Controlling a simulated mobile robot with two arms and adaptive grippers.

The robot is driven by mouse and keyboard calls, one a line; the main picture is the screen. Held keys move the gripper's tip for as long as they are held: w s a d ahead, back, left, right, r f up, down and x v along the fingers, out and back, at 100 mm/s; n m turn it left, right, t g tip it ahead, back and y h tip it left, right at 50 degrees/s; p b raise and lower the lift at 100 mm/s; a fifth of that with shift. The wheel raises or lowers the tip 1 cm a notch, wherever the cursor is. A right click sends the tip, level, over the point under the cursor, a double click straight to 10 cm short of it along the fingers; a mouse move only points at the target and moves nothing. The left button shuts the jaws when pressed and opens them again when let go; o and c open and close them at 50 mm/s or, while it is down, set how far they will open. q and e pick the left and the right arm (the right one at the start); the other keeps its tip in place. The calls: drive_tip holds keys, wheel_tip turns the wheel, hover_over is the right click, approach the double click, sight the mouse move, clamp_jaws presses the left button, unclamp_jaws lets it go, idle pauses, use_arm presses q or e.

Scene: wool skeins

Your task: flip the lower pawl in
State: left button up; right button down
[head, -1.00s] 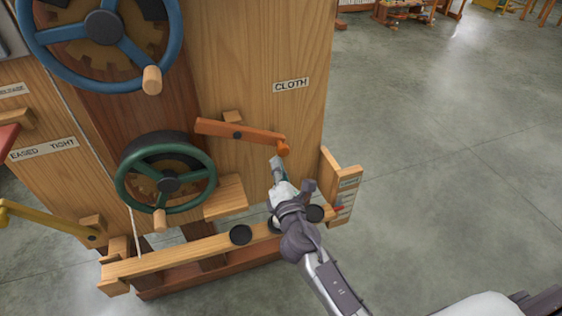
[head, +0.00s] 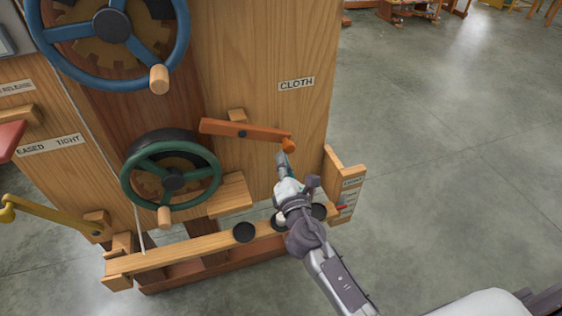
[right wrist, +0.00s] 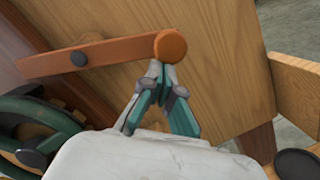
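The lower pawl (head: 245,131) is an orange wooden bar with a round knob at its right end. It is pinned to the upright board just above and right of the green handwheel (head: 172,180), and slopes slightly down to the right. It also shows in the right wrist view (right wrist: 110,56). My right gripper (head: 281,157) is just below the knob. In the right wrist view its fingertips (right wrist: 160,70) are together, with nothing seen between them. They lie right under the knob; I cannot tell whether they touch it. My left gripper is out of view.
A larger blue handwheel (head: 112,27) is above. A wooden rail (head: 185,250) with black discs runs below, with a labelled wooden end piece (head: 345,185) at right. A yellow lever (head: 45,212) is at left. Open grey floor (head: 460,150) lies to the right.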

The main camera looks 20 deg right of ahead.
sight(291, 146)
drive_tip(key=shift+d+r+n+y+p, duration=0.2)
drive_tip(key=shift+d+r+n+p, duration=0.25)
drive_tip(key=shift+r+n+p, duration=0.4)
drive_tip(key=shift+d+r+n+y+p, duration=0.2)
drive_tip(key=shift+d+r+n+p, duration=0.2)
drive_tip(key=shift+r+n+p, duration=0.45)
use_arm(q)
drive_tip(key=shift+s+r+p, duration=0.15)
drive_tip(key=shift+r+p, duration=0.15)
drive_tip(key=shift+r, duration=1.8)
use_arm(e)
drive_tip(key=shift+d+r+n, duration=0.2)
drive_tip(key=shift+r+n, duration=0.25)
drive_tip(key=shift+n, duration=0.65)
drive_tip(key=shift+w+r+t, duration=0.1)
drive_tip(key=shift+t, duration=0.2)
